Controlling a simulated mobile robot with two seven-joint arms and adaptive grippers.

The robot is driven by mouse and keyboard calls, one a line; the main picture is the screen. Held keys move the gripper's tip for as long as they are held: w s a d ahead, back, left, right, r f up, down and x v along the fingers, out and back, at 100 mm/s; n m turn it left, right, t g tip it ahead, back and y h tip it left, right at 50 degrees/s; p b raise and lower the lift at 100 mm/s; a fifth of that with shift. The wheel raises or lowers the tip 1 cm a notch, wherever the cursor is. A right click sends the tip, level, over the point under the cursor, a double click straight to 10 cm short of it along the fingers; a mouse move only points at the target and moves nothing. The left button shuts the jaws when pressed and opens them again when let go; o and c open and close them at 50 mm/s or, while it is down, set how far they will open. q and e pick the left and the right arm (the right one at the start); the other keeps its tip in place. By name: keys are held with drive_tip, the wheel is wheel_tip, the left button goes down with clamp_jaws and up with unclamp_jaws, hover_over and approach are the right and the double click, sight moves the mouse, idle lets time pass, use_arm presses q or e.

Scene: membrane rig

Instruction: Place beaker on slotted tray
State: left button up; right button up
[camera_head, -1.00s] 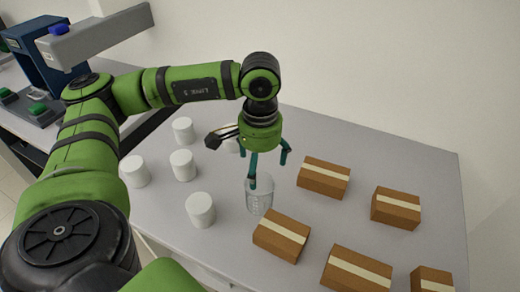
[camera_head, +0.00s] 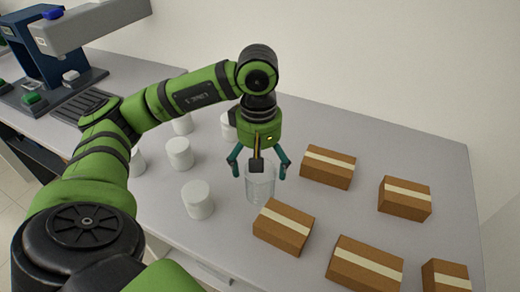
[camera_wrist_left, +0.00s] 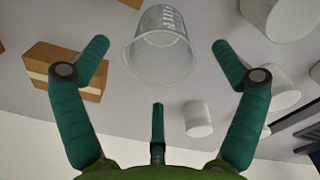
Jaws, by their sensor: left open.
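The clear beaker (camera_head: 260,187) stands upright on the grey table between the white jars and the cardboard boxes. My left gripper (camera_head: 259,168) is open just above and behind it, its teal fingers spread around the beaker's upper part in the head view. In the left wrist view the beaker (camera_wrist_left: 160,48) shows graduation marks and lies ahead of the open fingers (camera_wrist_left: 158,55), with nothing held. A dark slotted plate (camera_head: 88,105) at the base of the blue rig, far left, may be the slotted tray. My right gripper is not in view.
Several white jars (camera_head: 198,200) stand left of the beaker. Several taped cardboard boxes (camera_head: 284,227) lie to its right, one close by. A blue rig (camera_head: 40,52) with a grey overhanging head (camera_head: 92,28) stands at far left. The table's back right is clear.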

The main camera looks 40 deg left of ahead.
sight(259, 180)
use_arm(q)
drive_tip(key=shift+n, duration=0.4)
drive_tip(key=f+p, duration=0.1)
drive_tip(key=f, duration=0.1)
drive_tip(key=f+p, duration=0.1)
drive_tip(key=f, duration=0.3)
drive_tip(key=shift+w+a+f+p, duration=0.25)
drive_tip(key=shift+a+p, duration=0.15)
drive_tip(key=shift+f, duration=0.45)
drive_tip(key=shift+c, duration=0.4)
drive_tip(key=c, duration=1.3)
drive_tip(key=shift+r, duration=0.15)
